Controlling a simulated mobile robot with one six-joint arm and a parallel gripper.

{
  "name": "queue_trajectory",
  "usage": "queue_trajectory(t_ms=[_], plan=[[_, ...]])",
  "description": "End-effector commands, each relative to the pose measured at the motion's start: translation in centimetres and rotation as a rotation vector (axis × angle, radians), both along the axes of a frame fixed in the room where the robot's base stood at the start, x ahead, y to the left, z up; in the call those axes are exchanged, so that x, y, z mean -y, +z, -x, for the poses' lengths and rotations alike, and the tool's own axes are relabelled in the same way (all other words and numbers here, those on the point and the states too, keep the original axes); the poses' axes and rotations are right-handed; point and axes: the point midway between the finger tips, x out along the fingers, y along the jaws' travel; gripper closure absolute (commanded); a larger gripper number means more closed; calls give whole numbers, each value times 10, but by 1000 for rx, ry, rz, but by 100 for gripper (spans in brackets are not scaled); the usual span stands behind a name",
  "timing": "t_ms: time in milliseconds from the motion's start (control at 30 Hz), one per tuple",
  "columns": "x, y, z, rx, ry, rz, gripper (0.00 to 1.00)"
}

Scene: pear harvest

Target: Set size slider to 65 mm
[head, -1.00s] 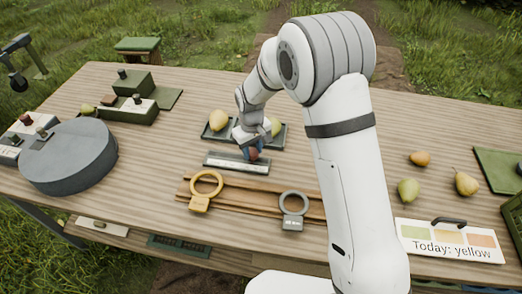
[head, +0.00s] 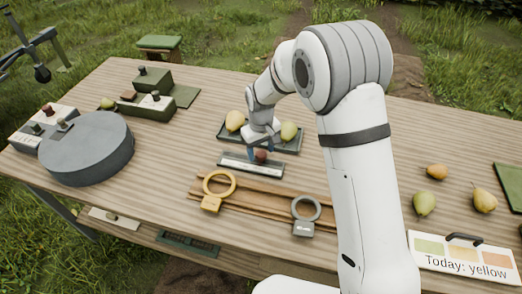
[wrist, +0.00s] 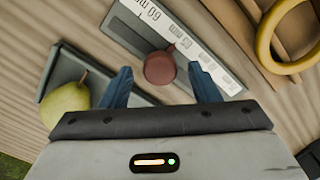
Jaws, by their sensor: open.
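The size slider is a white scale strip (wrist: 183,38) on a dark base, with a round reddish-brown knob (wrist: 160,68). The printed marks "60 mm" and "65 mm" show in the wrist view. The knob lies close to the "65 mm" mark; its exact setting I cannot tell. In the head view the slider (head: 236,163) lies in front of the dark pear tray, with the knob (head: 261,156) toward its right part. My gripper (wrist: 160,88) is open, its blue fingers on either side of the knob and apart from it in the wrist view. In the head view my gripper (head: 259,150) is just above the slider.
A dark tray (head: 226,137) with pears stands right behind the slider. A yellow ring (head: 219,187) and a grey ring (head: 306,212) sit on a wooden rail in front. Loose pears (head: 425,203) and a sign reading "Today: yellow" (head: 462,261) are at the right. A round grey drum (head: 88,148) stands left.

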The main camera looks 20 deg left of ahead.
Motion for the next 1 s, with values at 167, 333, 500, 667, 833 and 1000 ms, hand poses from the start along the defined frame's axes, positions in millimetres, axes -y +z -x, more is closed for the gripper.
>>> queue_trajectory(t_ms=[167, 333, 500, 667, 833, 1000], plan=[[-1, 30, -1, 4, 0, -2, 44], [-1, 57, -1, 4, 0, -2, 44], [0, 70, 0, 1, 0, -1, 44], [0, 72, 0, 1, 0, -1, 44], [0, 72, 0, 1, 0, -1, 44], [0, 71, 0, 0, 0, 0, 44]])
